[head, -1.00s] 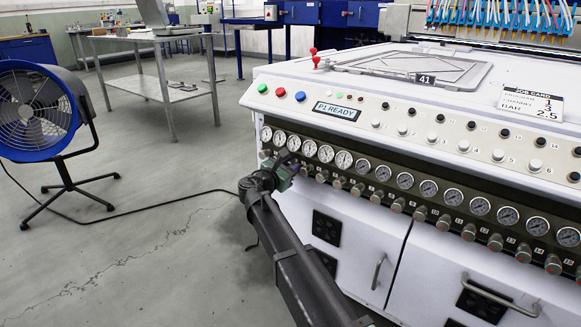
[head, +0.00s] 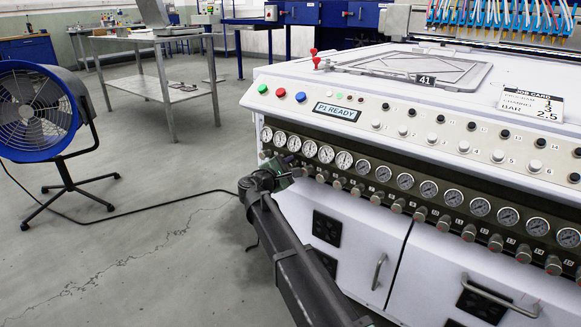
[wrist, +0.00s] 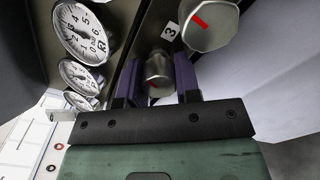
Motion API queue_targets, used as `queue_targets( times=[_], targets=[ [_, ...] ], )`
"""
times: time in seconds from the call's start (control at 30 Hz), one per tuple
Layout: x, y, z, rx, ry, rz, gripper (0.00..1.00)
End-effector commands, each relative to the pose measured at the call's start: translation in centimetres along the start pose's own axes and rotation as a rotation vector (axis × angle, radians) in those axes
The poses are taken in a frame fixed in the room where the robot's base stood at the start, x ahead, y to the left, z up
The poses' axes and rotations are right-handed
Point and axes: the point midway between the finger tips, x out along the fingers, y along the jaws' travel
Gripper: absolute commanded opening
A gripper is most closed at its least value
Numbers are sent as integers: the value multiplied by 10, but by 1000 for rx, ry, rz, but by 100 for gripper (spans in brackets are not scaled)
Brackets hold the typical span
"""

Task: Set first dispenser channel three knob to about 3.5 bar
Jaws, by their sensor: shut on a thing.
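My gripper (wrist: 157,72) is shut on a grey metal knob (wrist: 157,68) with a red mark, which sits between its two purple fingers in the wrist view. A label "3" (wrist: 171,36) lies between this knob and a larger-looking knob (wrist: 208,26) with a red line; I cannot tell which knob the label belongs to. A white dial gauge (wrist: 83,33) stands at upper left; its needle reading is unclear. In the head view, my gripper (head: 284,172) is at the left part of the knob row, its fingertips partly hidden.
A job card (head: 530,103) on the white machine reads 1, 3 and 2.5 bar. More gauges (head: 404,181) and knobs (head: 420,214) run to the right, close together. A blue fan (head: 40,112) stands at left. The floor between is open except for a cable.

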Motion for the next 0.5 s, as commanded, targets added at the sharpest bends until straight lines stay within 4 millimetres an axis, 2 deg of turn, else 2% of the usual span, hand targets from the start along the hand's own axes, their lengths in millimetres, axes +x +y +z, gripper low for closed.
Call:
queue_targets(
  times=[0.23, 0.5],
  targets=[
    [0, 0, 0, 154, 0, 0, 7],
    [-1, 1, 0, 235, 0, 0, 7]
  ],
)
